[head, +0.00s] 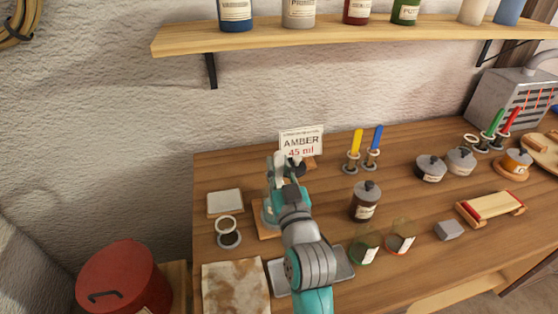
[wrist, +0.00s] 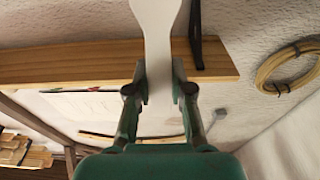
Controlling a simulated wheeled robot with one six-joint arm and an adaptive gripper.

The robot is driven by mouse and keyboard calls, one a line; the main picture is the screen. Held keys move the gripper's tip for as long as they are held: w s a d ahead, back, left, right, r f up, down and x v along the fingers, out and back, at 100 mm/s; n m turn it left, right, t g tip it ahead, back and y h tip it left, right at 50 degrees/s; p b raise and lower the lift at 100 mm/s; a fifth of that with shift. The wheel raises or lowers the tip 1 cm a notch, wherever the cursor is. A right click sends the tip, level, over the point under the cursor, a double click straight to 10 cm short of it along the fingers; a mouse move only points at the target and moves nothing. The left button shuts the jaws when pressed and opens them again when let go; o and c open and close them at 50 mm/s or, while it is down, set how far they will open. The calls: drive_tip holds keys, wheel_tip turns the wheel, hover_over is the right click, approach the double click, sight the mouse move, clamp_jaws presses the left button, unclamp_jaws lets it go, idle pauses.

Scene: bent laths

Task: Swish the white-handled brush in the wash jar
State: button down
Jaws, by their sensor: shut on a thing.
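My gripper (wrist: 160,78) is shut on a flat white handle (wrist: 157,28), which I take for the white-handled brush; it widens beyond the fingertips in the wrist view. The bristles do not show there. In the head view my gripper (head: 289,166) is raised above the left part of the table, in front of the amber card, and the brush is hard to make out. A grey-blue glass vessel (head: 268,214), perhaps the wash jar, stands on a wooden square below my gripper. My arm partly hides it, so I cannot tell whether the brush is in it.
An AMBER 45 ml card (head: 301,142) stands behind my gripper. A dark lidded jar (head: 366,201) and two glasses (head: 365,245) (head: 400,237) stand right of my arm. A stained cloth (head: 236,287) lies front left. A bottle shelf (head: 350,36) hangs above.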

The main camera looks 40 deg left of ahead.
sight(278, 185)
drive_tip(key=shift+w+a+f, duration=0.15)
drive_tip(key=shift+f, duration=1.3)
drive_tip(key=shift+w+a+f, duration=0.15)
drive_tip(key=shift+f, duration=1.3)
drive_tip(key=shift+s+d, duration=0.1)
